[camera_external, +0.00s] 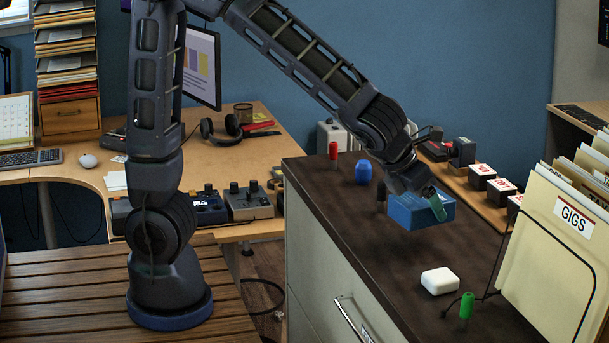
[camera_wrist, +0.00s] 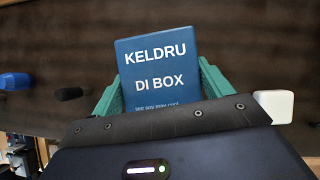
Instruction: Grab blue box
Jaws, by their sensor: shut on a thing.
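The blue box (camera_external: 408,211) is at the end of my arm, over the dark top of the cabinet. In the wrist view the blue box (camera_wrist: 156,62) shows white lettering, "KELDRU DI BOX", with smaller text partly hidden by my gripper's body. My gripper (camera_external: 428,204) is shut on the box. Its green fingers show in the wrist view (camera_wrist: 160,85), one on each side of the box. The box looks to be a little above the cabinet top.
A white rounded block (camera_external: 440,281), a green item (camera_external: 467,306), a blue item (camera_external: 362,172), a red item (camera_external: 333,151) and a black item (camera_external: 381,194) stand on the cabinet top (camera_external: 375,255). A file rack (camera_external: 555,245) borders the right side.

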